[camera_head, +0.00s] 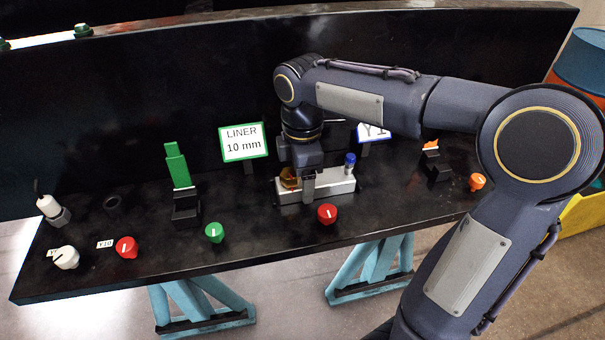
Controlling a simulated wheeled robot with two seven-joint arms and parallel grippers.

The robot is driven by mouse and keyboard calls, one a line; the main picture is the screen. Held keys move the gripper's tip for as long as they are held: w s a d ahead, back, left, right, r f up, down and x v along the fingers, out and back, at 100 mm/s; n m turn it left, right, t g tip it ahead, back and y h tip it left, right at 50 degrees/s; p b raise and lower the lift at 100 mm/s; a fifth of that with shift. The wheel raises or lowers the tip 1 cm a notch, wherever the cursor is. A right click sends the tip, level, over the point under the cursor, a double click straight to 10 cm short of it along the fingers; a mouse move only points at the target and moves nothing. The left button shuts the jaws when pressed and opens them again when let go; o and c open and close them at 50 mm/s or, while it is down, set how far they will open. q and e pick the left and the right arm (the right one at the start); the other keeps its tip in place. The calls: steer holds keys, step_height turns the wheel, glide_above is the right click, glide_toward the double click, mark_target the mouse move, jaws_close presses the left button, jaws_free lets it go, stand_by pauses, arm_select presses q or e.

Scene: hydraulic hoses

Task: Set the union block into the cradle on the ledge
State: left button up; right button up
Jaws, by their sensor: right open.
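The union block appears to be the silver-grey bar (335,187) on the black ledge (262,232), right of the middle. A brass hex fitting (288,179) shows at its left end and a blue-topped fitting (349,163) stands at its right end. My right gripper (308,190) points down at the left half of the block, with a finger in front of its near face. Its jaws are open; the far finger is hidden. I cannot make out the cradle apart from the block, or whether the block sits in it. My left gripper is out of view.
A "LINER 10 mm" sign (243,142) stands behind the block. Green (214,232) and red (327,213) knobs line the front edge. A black holder with a green piece (178,170) stands left; another black holder (435,165) stands right. A dark panel (130,95) rises behind.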

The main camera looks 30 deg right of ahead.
step_height(320, 180, up, 8)
steer(key=shift+f, duration=0.15)
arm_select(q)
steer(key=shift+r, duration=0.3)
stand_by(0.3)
